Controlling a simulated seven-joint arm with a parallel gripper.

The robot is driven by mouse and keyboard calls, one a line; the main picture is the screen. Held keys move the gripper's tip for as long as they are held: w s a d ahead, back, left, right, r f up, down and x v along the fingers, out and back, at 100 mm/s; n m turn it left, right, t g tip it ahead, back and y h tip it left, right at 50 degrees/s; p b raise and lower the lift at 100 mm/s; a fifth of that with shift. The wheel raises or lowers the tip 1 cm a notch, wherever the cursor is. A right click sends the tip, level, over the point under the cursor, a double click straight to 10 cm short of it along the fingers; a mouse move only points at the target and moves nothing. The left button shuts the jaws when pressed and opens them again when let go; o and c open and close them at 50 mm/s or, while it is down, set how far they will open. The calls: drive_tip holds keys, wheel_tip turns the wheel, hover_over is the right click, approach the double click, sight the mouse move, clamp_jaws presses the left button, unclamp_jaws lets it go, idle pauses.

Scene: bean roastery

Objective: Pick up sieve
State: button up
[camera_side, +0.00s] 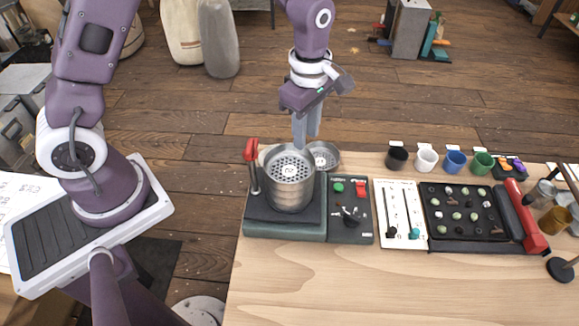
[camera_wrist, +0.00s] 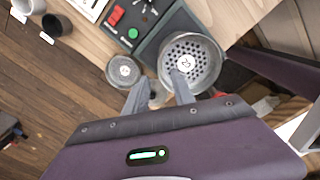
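The sieve (camera_side: 289,170) looks like the perforated round metal piece with a white label, inside the top of a metal pot (camera_side: 291,198). The perforated face also shows in the wrist view (camera_wrist: 188,50). I cannot tell whether the sieve and pot are separate parts. My gripper (camera_side: 306,140) points down above and behind the pot's right rim. In the wrist view my gripper (camera_wrist: 158,78) has its two fingers apart with nothing held between them. The right fingertip overlaps the pot's rim in that view; I cannot tell if they touch.
A shallow round metal dish (camera_side: 325,150) with a label stands behind the pot. A red-topped lever (camera_side: 251,150) is at its left. A button panel (camera_side: 350,222), slider board (camera_side: 401,237), bean tray (camera_side: 464,245) and several cups stand to the right. The table front (camera_side: 400,290) is clear.

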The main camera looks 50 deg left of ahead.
sight(289, 167)
wheel_tip(289, 167, down, 4)
drive_tip(key=shift+a+r, duration=0.1)
drive_tip(key=shift+a, duration=0.05)
clamp_jaws()
idle(1.3)
